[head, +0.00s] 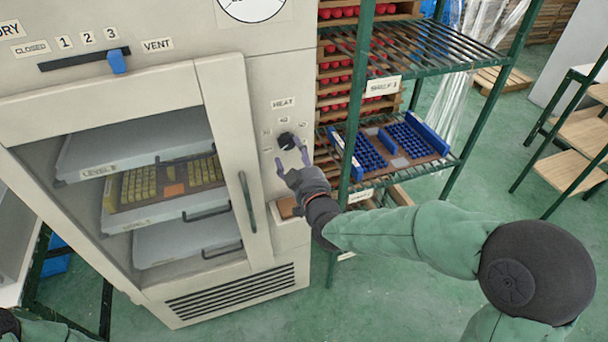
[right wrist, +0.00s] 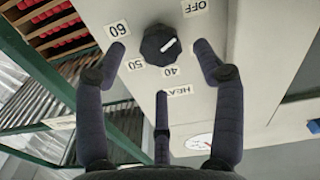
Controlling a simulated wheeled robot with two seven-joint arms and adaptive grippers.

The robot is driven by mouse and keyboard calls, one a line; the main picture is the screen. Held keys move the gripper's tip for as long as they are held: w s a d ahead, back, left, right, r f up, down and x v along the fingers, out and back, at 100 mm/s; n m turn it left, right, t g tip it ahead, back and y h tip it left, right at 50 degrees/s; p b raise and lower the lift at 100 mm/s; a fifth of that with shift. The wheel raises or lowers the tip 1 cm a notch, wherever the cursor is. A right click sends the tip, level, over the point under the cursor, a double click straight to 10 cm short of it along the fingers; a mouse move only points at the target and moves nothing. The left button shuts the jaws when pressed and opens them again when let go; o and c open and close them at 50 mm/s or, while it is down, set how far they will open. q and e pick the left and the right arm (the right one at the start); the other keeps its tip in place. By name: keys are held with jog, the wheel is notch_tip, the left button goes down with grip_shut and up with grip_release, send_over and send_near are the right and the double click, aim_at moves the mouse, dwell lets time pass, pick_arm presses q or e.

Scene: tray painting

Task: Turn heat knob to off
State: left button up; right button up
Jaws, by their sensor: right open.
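The heat knob (head: 286,141) is a black round knob on the dryer's right-hand panel, under the HEAT label (head: 283,103). In the right wrist view the knob (right wrist: 160,44) shows a white pointer line aimed right and slightly up. The OFF label (right wrist: 195,7) is up and right of it; 60, 50 and 40 labels sit on its left and below. My right gripper (head: 292,160) is open just in front of the knob. In the right wrist view its fingers straddle the knob with gaps on both sides. My left gripper is not in view.
The dryer door (head: 222,150) is closed, with its handle (head: 247,202) left of the knob. A blue vent slider (head: 117,62) is at upper left.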

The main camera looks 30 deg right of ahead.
jog(key=v, duration=0.8)
dwell(0.4)
